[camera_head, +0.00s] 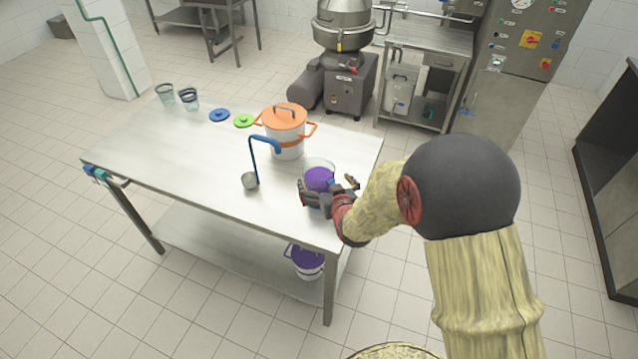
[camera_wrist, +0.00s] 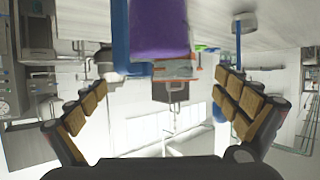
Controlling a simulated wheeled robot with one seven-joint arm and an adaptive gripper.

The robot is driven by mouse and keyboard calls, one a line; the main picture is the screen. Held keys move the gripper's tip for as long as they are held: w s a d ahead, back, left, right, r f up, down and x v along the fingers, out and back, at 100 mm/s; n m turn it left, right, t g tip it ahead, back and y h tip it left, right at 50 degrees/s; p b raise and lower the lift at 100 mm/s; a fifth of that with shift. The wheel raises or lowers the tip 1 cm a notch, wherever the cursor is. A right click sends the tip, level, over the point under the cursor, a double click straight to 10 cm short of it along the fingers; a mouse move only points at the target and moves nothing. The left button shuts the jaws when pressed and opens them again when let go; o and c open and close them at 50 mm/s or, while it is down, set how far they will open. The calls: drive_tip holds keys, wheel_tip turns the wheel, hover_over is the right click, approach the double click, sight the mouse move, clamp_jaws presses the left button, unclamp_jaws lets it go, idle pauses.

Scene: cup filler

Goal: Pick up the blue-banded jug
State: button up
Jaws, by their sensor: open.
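A clear jug (camera_head: 319,166) with purple contents stands on the near right part of the steel table. A blue part shows on its near side. My gripper (camera_head: 329,190) is open around the jug's near side, with a finger to its left and one to its right. In the wrist view, which looks upside down, the purple contents (camera_wrist: 158,30) and a blue upright handle (camera_wrist: 137,40) show at the top between the spread fingers. No closed grip on the jug shows. My fingers partly hide its lower part in the head view.
A white pot with an orange lid (camera_head: 285,118) stands close behind the jug. A blue-handled ladle (camera_head: 252,180) is at its left. Blue (camera_head: 219,115) and green (camera_head: 244,121) lids and two clear containers (camera_head: 188,99) are farther back. The table's left front is clear.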

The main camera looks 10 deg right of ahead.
sight(320, 171)
drive_tip(key=x, duration=0.4)
drive_tip(key=b+x, duration=0.1)
drive_tip(key=x, duration=0.1)
drive_tip(key=shift+w+d+r, duration=0.1)
drive_tip(key=shift+w+r, duration=0.15)
drive_tip(key=shift+w, duration=0.05)
drive_tip(key=shift+c, duration=0.8)
drive_tip(key=c, duration=1.9)
drive_tip(key=shift+w+r, duration=0.1)
drive_tip(key=shift+r, duration=0.1)
drive_tip(key=shift+c, duration=0.4)
